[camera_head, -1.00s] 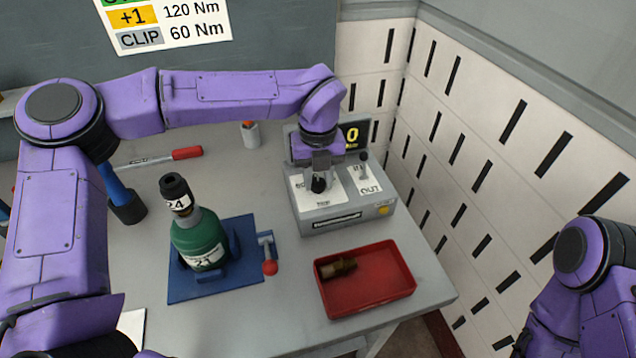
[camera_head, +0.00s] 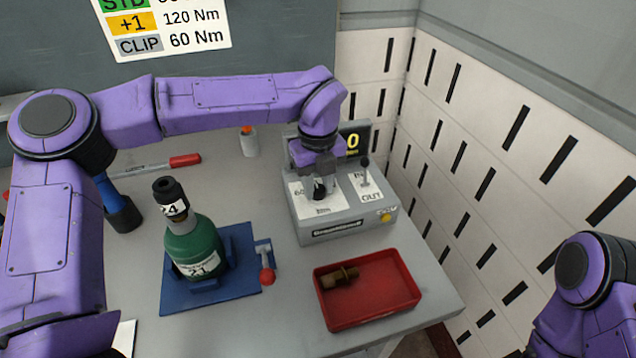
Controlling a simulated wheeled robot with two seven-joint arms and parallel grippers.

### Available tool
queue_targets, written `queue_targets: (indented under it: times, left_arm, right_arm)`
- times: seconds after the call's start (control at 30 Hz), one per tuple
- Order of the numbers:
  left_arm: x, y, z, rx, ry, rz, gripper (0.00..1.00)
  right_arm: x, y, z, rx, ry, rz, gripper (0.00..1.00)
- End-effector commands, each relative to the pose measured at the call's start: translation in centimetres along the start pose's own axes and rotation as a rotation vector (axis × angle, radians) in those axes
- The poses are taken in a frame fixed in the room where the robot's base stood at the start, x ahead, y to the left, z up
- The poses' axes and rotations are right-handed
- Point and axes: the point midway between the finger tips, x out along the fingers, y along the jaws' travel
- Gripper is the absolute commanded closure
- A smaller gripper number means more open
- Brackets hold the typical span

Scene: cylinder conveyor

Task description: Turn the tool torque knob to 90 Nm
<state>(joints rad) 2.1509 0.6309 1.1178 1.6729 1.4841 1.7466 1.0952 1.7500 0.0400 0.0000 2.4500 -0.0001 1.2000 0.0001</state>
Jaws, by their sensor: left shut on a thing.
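The grey torque tool box (camera_head: 338,229) stands at the back right of the table. My left gripper (camera_head: 319,192) points down over its top and is shut on the dark torque knob (camera_head: 319,187). The fingers hide most of the knob, so I cannot tell where it points. A "60" mark shows just left of it. The display (camera_head: 352,143) behind shows a yellow "0", partly hidden by my left arm. A small lever (camera_head: 364,172) stands beside an "OUT" label. My right arm shows at the lower right, but its gripper is out of view.
A green cylinder (camera_head: 195,248) marked 21, with a dark cap marked 24, sits in a blue clamp (camera_head: 236,279). A red tray (camera_head: 395,297) holds a brass fitting (camera_head: 340,277). A red-handled wrench (camera_head: 184,160) lies behind. A slotted wall stands at right.

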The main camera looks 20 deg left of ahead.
Motion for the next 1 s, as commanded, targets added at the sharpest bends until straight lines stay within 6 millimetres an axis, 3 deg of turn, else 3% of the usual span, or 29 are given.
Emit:
queue_targets:
  times: [0.03,0.07,0.1,0.13,0.47,0.8,1.0]
  left_arm:
    - [-0.2,-0.1,0.1,-0.001,-0.005,-0.006,0.97]
    - [-0.2,-0.1,0.1,-0.001,-0.005,-0.006,0.57]
    - [-0.2,-0.1,0.1,-0.001,-0.004,-0.006,0.44]
    - [-0.2,-0.1,0.1,-0.001,-0.004,-0.005,0.41]
    - [-0.6,-0.1,0.1,0.000,-0.003,-0.004,0.41]
    - [-8.0,-0.1,0.1,-0.001,-0.005,-0.006,0.41]
    - [-10.5,0.0,0.1,0.000,-0.003,-0.005,0.41]
  right_arm:
    - [0.0,0.0,0.0,0.000,0.000,0.000,1.00]
    - [0.0,0.0,0.0,0.000,0.000,0.000,1.00]
    - [0.0,0.0,0.0,0.000,0.000,0.000,1.00]
    - [0.0,0.0,0.0,0.000,0.000,0.000,1.00]
    - [0.1,0.0,0.0,0.000,0.000,0.000,1.00]
    - [1.0,-0.1,0.4,0.000,0.000,0.000,1.00]
    - [1.1,-0.1,0.4,0.000,0.000,0.000,1.00]
